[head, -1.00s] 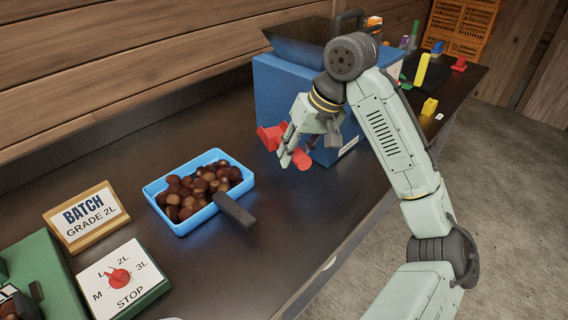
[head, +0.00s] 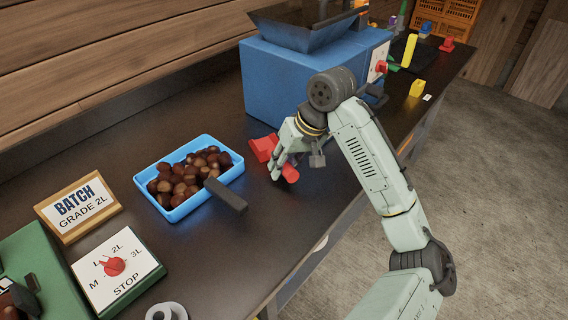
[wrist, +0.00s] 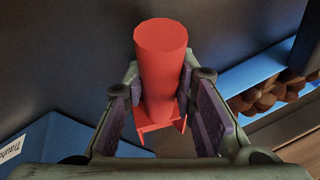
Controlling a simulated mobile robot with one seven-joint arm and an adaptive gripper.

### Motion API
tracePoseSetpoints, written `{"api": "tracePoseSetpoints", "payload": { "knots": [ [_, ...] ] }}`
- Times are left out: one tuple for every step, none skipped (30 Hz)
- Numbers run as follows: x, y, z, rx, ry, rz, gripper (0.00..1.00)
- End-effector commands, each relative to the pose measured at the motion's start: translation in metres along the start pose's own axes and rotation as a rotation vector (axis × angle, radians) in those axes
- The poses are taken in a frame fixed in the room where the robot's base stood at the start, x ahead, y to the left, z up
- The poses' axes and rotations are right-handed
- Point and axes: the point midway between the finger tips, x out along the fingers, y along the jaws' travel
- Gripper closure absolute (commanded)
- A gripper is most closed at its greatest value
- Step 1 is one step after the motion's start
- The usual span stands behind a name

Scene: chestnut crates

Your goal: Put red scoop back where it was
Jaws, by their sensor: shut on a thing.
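The red scoop (head: 262,148) is held in my gripper (head: 282,162), just above or at the dark worktop; I cannot tell whether it touches. In the wrist view the red scoop (wrist: 160,75) has its round handle between the two fingers of my gripper (wrist: 161,90), which is shut on it. Its handle end faces the camera, and its bowl is mostly hidden behind. In the head view it is between the blue tray (head: 172,213) of chestnuts and the blue machine (head: 275,88). The tray also shows at the right of the wrist view (wrist: 252,72).
A BATCH GRADE 2L sign (head: 78,207) and a dial panel (head: 117,267) stand at the left. A yellow block (head: 416,89) lies farther back. Worktop between tray and machine is clear.

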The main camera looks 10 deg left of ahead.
Motion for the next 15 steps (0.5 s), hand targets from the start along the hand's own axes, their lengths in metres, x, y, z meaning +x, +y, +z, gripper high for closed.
{"api": "tracePoseSetpoints", "payload": {
  "knots": [
    [0.0009, 0.0, 0.0003, -0.001, 0.0, -0.001, 0.74],
    [0.0006, -0.0001, 0.0002, -0.001, 0.0, 0.0, 0.72],
    [0.0006, -0.0001, 0.0002, 0.0, 0.0, 0.0, 0.69],
    [0.0006, 0.0, 0.0002, 0.0, 0.0, 0.0, 0.67],
    [0.0006, 0.0, 0.0002, 0.0, 0.0, 0.0, 0.65],
    [0.0006, 0.0, 0.0002, 0.0, 0.0, 0.0, 0.63],
    [0.0005, 0.0, 0.0002, 0.0, 0.0, 0.0, 0.61],
    [0.0005, 0.0, 0.0002, 0.0, 0.0, 0.0, 0.59],
    [0.0005, 0.0, 0.0002, 0.0, 0.0, 0.0, 0.56],
    [0.0005, 0.0, 0.0002, 0.0, 0.0, 0.0, 0.55],
    [0.0005, 0.0, 0.0002, 0.0, 0.0, 0.0, 0.55],
    [0.0004, 0.0, 0.0002, 0.0, 0.0, 0.0, 0.55],
    [0.0004, 0.0, 0.0002, 0.0, 0.0, 0.0, 0.55],
    [0.0004, 0.0, 0.0002, 0.0, 0.0, 0.0, 0.55],
    [0.0004, 0.0, 0.0002, 0.0, 0.0, 0.0, 0.55]
  ]
}}
